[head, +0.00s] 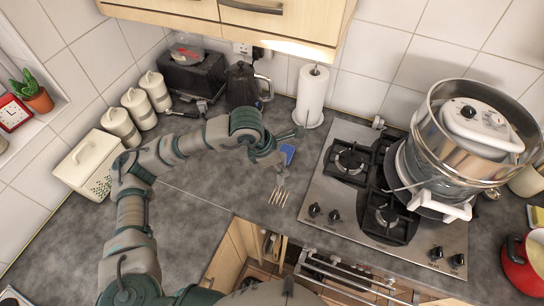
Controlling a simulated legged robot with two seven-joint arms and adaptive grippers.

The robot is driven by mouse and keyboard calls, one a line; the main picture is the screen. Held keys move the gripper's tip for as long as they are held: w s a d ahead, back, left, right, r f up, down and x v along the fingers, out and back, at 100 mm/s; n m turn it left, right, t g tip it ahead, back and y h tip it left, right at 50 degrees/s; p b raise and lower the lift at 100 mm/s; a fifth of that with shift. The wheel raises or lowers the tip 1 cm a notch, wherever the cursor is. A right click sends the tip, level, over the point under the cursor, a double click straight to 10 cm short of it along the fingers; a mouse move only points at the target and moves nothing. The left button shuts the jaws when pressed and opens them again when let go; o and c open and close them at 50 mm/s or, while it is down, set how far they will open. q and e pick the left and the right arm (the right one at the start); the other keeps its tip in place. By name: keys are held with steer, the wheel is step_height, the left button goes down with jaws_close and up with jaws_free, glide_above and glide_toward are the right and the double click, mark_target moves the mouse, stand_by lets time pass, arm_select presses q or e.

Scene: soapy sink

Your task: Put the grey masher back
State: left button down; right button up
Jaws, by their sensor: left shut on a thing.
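My left gripper (275,161) is above the counter between the paper towel and the open drawer. It is shut on a grey thing with a pronged metal end (279,195), which I take to be the grey masher. The prongs point down toward the front edge of the counter. The handle is mostly hidden by the gripper. A small blue item (288,151) shows right beside the gripper; I cannot tell whether they touch. My right gripper is not in view.
An open drawer (232,262) with utensils is below the counter edge. A steel hob (322,196) with a large pot (430,118) is at the right. The counter left of the hob is clear.

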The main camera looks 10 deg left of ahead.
arm_select(q)
steer(key=w+a+f+p, duration=0.2)
steer(key=w+a+f, duration=0.1)
steer(key=w+f, duration=0.1)
steer(key=shift+w+a+f, duration=0.15)
steer(key=shift+w+f, duration=0.05)
steer(key=shift+w, duration=0.45)
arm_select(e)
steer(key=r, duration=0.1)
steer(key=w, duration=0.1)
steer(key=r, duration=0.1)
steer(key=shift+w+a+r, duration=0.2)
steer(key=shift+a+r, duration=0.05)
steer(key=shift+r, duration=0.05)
arm_select(q)
steer(key=c, duration=1)
jaws_free()
steer(key=shift+o, duration=0.2)
steer(key=b+v, duration=0.2)
steer(key=v, duration=1)
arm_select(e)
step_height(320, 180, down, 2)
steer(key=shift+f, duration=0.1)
